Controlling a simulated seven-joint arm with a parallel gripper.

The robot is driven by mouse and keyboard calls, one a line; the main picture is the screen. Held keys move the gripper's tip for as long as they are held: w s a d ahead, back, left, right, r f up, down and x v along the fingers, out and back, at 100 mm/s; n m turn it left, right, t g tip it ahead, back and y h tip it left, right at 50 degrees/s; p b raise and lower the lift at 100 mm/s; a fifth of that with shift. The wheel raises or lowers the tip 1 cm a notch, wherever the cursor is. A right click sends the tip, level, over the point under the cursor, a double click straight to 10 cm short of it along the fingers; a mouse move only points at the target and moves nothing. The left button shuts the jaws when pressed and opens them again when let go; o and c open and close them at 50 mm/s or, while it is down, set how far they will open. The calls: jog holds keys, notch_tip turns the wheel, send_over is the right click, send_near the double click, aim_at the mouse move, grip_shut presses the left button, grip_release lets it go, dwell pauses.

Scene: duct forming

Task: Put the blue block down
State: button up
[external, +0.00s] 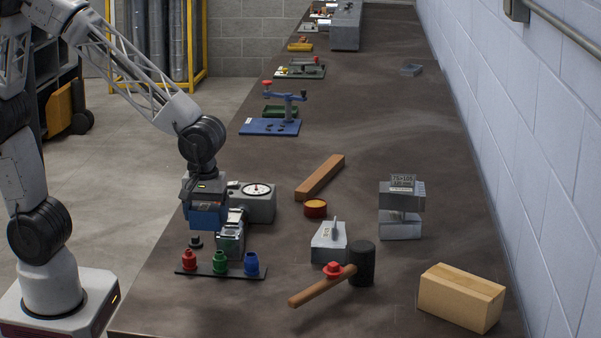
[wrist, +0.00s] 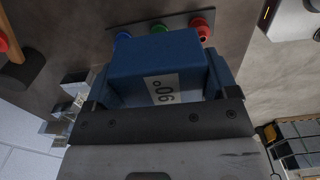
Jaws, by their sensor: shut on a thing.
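The blue block (external: 207,217) is between the fingers of my gripper (external: 206,204), which is shut on it. In the wrist view the blue block (wrist: 155,62) fills the middle, with a white "90°" label facing the camera. In the external view it hangs below my wrist, near the table's left edge, behind the row of coloured pegs. It appears raised above the table; the gap under it is hard to tell. A silver metal piece (external: 232,238) stands close to its right and partly overlaps it in view.
A dark strip with red (external: 189,261), green (external: 220,262) and blue (external: 251,263) pegs lies in front. A grey dial gauge box (external: 258,204) is just behind right. A mallet (external: 328,284), wooden bar (external: 321,177), metal stack (external: 401,208) and cardboard box (external: 461,297) stand rightward.

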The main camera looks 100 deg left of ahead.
jog(key=shift+s+d+f, duration=0.1)
jog(key=shift+s+f, duration=0.05)
jog(key=shift+s, duration=0.4)
jog(key=shift+s+d+f, duration=0.1)
jog(key=shift+s, duration=0.4)
notch_tip(320, 180, down, 10)
jog(key=shift+r, duration=0.1)
send_over(266, 290)
jog(key=shift+f, duration=0.7)
dwell(0.4)
jog(key=shift+f, duration=1.75)
jog(key=shift+f, duration=0.15)
jog(key=o, duration=1)
